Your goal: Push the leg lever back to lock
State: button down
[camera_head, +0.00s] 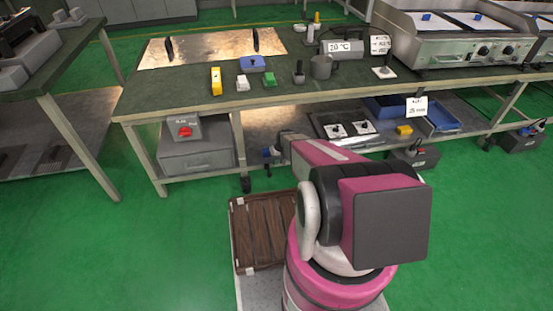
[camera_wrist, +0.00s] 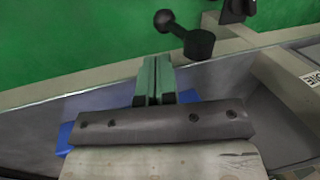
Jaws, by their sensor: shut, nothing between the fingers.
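The leg lever (camera_wrist: 185,36) is a black bar with rounded knob ends, near the top of the wrist view, against the green floor and close to a pale table-frame rail. My gripper (camera_wrist: 155,66) shows in the same view with its two greenish fingers together and nothing between them. The fingertips point toward the lever and lie just below it in the picture; I cannot tell whether they touch. In the head view my gripper (camera_head: 267,154) is small, beside the workbench's front middle leg (camera_head: 239,140).
The workbench (camera_head: 160,100) carries small tools and a griddle (camera_head: 455,45). Below it are a grey box (camera_head: 196,157) with a red knob and a lower shelf with trays. A brown crate (camera_head: 258,230) is near my base. Green floor is clear at left.

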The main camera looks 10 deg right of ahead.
jog(key=x, duration=0.5)
jog(key=shift+a+f, duration=0.1)
jog(key=shift+f, duration=0.3)
jog(key=shift+s, duration=0.1)
jog(key=shift+s+a+f, duration=0.1)
jog(key=shift+a+f, duration=0.15)
jog(key=shift+a, duration=0.35)
jog(key=shift+r, duration=0.1)
